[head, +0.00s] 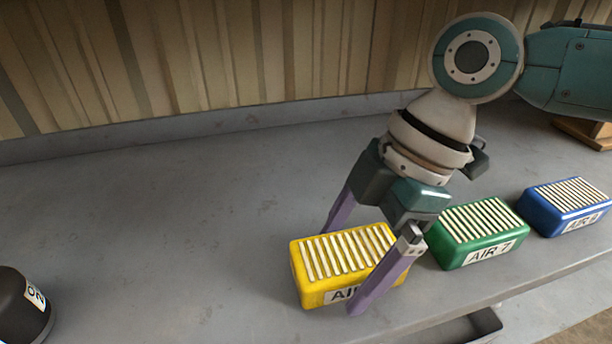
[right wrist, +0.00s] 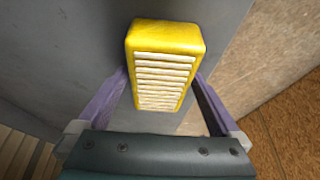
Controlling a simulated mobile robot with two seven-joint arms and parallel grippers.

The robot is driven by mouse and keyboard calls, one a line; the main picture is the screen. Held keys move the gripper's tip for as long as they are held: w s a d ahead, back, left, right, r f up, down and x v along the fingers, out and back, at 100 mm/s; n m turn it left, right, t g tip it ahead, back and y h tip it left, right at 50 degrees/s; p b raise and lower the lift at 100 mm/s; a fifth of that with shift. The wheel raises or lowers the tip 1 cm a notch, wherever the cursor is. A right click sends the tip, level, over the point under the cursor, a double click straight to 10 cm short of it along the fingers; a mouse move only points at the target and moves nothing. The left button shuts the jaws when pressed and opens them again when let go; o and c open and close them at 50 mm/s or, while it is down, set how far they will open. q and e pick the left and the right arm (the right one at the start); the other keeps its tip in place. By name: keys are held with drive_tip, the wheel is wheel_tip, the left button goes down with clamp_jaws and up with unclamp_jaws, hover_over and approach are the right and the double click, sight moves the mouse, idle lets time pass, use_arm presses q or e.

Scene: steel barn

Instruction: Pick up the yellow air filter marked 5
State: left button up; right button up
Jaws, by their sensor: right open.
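The yellow air filter (head: 313,287) lies on the grey bench with its white pleats facing up. Its label reads "AI"; the rest, including any number, is hidden behind a finger. My right gripper (head: 345,268) is open, with one purple finger on the far side of the filter and the other in front of its near side. In the right wrist view the yellow filter (right wrist: 166,40) sits between the two spread fingers (right wrist: 160,95). I cannot tell whether the fingers touch it. My left gripper is not in view.
A green filter marked AIR 7 (head: 480,250) stands close to the right of the gripper, and a blue filter (head: 567,225) beyond it. A dark cylinder (head: 20,308) is at the lower left. The bench (head: 150,220) is clear in the middle left, with a wall behind.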

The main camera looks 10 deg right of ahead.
drive_tip(key=c, duration=1.2)
drive_tip(key=shift+c, duration=0.3)
drive_tip(key=shift+r, duration=0.1)
